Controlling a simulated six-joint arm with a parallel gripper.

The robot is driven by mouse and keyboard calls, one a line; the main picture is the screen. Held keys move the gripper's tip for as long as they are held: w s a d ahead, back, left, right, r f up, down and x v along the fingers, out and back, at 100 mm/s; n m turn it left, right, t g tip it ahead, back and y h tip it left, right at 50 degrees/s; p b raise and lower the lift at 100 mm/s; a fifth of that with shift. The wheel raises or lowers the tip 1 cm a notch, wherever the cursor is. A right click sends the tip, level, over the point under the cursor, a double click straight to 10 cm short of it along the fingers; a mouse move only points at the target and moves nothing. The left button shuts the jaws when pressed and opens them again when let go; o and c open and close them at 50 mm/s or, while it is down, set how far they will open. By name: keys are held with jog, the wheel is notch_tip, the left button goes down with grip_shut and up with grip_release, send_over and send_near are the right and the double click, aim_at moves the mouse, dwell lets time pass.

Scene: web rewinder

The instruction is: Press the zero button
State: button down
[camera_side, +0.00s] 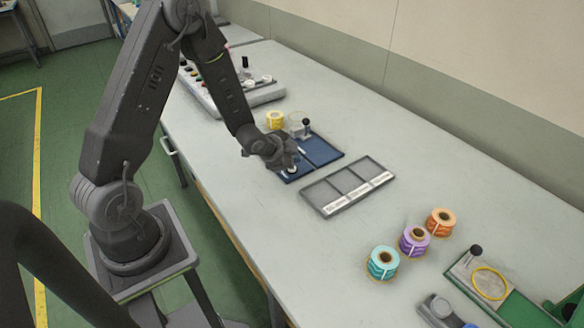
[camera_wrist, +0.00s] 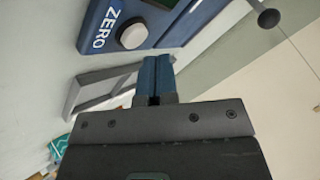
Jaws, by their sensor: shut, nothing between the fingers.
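The zero button (camera_wrist: 133,36) is a round white button on a blue device (camera_wrist: 165,22), beside white "ZERO" lettering. My gripper (camera_wrist: 155,62) is shut and empty, its blue fingertips close to the button and a little below and right of it in the wrist view. The fingertips do not cover the button there. In the side view the blue device (camera_side: 322,151) lies on the bench, with my gripper (camera_side: 288,166) over its left end. I cannot tell the exact gap between fingertips and button.
A grey compartment tray (camera_side: 347,187) lies beside the blue device. A yellow spool (camera_side: 275,119) and a black-knobbed stand (camera_side: 304,126) are behind it. Teal (camera_side: 382,262), purple (camera_side: 414,240) and orange (camera_side: 440,222) spools stand right. The bench between is clear.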

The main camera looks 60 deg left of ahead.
jog(key=shift+f, duration=0.1)
jog(key=shift+f, duration=0.3)
jog(key=shift+f, duration=0.4)
dwell(0.6)
dwell(0.4)
jog(key=shift+r, duration=0.8)
jog(key=shift+r, duration=0.1)
jog(key=shift+r, duration=2.45)
